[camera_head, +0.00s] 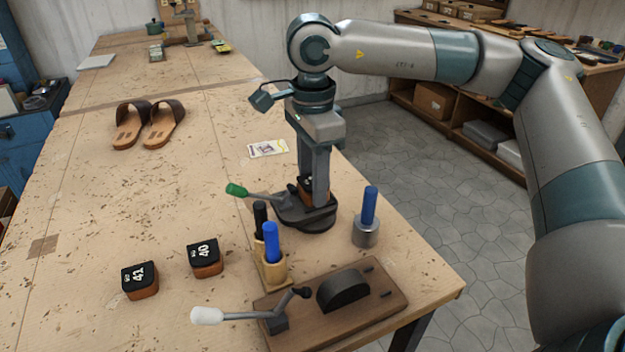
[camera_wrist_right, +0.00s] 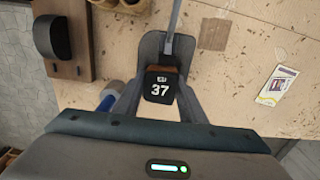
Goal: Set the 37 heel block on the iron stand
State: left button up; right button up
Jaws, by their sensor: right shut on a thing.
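The 37 heel block (camera_wrist_right: 160,88), black on top with a white "37" and brown below, sits between the fingers of my right gripper (camera_wrist_right: 158,98) in the right wrist view. In the head view the right gripper (camera_head: 314,190) points down over the iron stand (camera_head: 305,217), a dark base with a green-handled lever (camera_head: 237,189). Its fingers hide most of the block there. The block is at the stand; I cannot tell whether it touches it. The stand's dark plate (camera_wrist_right: 152,48) also shows in the right wrist view. My left gripper is out of view.
Blocks 41 (camera_head: 140,280) and 40 (camera_head: 205,258) lie left of the stand. A wooden holder (camera_head: 272,272) with black and blue handles, a metal cup (camera_head: 365,234) with a blue handle, and a lever board (camera_head: 385,300) are close by. Sandals (camera_head: 148,124) lie farther back.

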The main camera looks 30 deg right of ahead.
jog(key=shift+f, duration=0.15)
jog(key=o, duration=1.5)
jog(key=shift+r+p, duration=1.5)
jog(key=shift+r, duration=2.05)
